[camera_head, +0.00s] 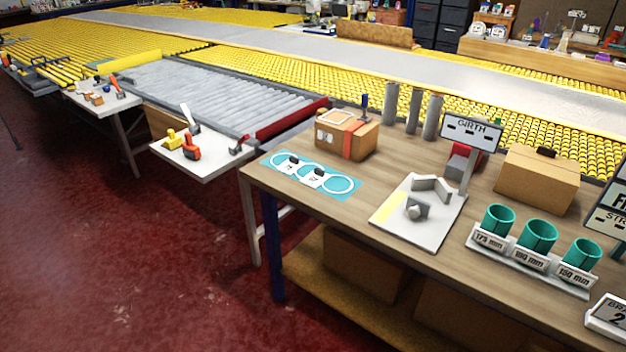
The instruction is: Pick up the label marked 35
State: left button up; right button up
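A teal mat (347,195) with white rings lies at the left end of the wooden workbench. Two small white labels lie on it, a left one (289,167) and a right one (316,179), each with a dark knob or clip. Their marks are too small to read, so I cannot tell which is marked 35. Neither of my grippers shows in this view.
On the wooden workbench (400,258) stand a strapped cardboard box (364,142), a grey plate fixture (445,225), a GIRTH sign (471,131), a larger box (540,180) and teal cups (537,235). A side table (205,165) holds tools. Red floor is clear at left.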

aim_at(290, 166)
jog(key=i+j, duration=0.25)
jog(key=i, duration=0.2)
jog(key=i+j, duration=0.25)
jog(key=i, duration=0.15)
jog(key=i+j, duration=0.25)
jog(key=i, duration=0.2)
jog(key=z, duration=1.2)
